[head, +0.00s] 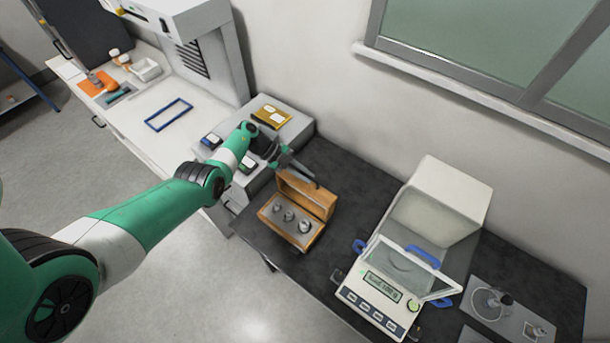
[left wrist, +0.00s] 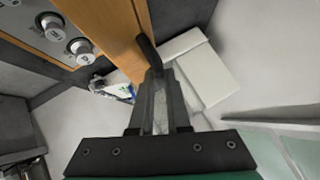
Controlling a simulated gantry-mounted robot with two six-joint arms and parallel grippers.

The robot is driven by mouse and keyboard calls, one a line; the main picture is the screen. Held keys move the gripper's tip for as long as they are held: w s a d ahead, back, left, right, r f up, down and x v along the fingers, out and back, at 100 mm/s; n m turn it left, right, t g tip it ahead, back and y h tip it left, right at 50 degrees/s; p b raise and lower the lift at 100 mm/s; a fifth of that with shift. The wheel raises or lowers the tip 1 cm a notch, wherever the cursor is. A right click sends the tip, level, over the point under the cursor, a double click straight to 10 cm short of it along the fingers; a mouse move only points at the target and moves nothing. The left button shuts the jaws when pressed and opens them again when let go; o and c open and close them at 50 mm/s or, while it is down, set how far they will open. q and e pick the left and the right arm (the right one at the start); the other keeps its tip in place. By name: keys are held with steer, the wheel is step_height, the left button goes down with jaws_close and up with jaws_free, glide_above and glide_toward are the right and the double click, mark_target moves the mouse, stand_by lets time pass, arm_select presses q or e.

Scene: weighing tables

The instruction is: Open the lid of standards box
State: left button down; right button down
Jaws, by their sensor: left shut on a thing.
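The wooden standards box (head: 270,216) stands on the dark table in the head view, with several silver weights (head: 289,216) in its grey insert. Its lid (head: 308,200) is raised, standing up along the back edge. My left gripper (head: 314,183) is at the lid's top edge, shut on a dark piece there. In the left wrist view, my left gripper (left wrist: 152,58) has its fingers together beside the wooden lid (left wrist: 112,25). Two weights (left wrist: 80,48) show at the upper left. The exact grip contact is partly hidden by the fingers. My right gripper is not in view.
A balance (head: 378,300) with a glass cover and white housing (head: 445,200) stands right of the box. A grey tray (head: 508,315) with small items lies at the far right. A light-topped cabinet (head: 290,128) adjoins on the left. Dark table (head: 345,225) is clear between box and balance.

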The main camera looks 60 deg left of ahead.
arm_select(q)
steer(key=c, duration=0.9)
jaws_free()
steer(key=p+v, duration=0.3)
steer(key=v, duration=0.8)
steer(key=shift+s+a+r, duration=0.2)
steer(key=shift+a, duration=0.05)
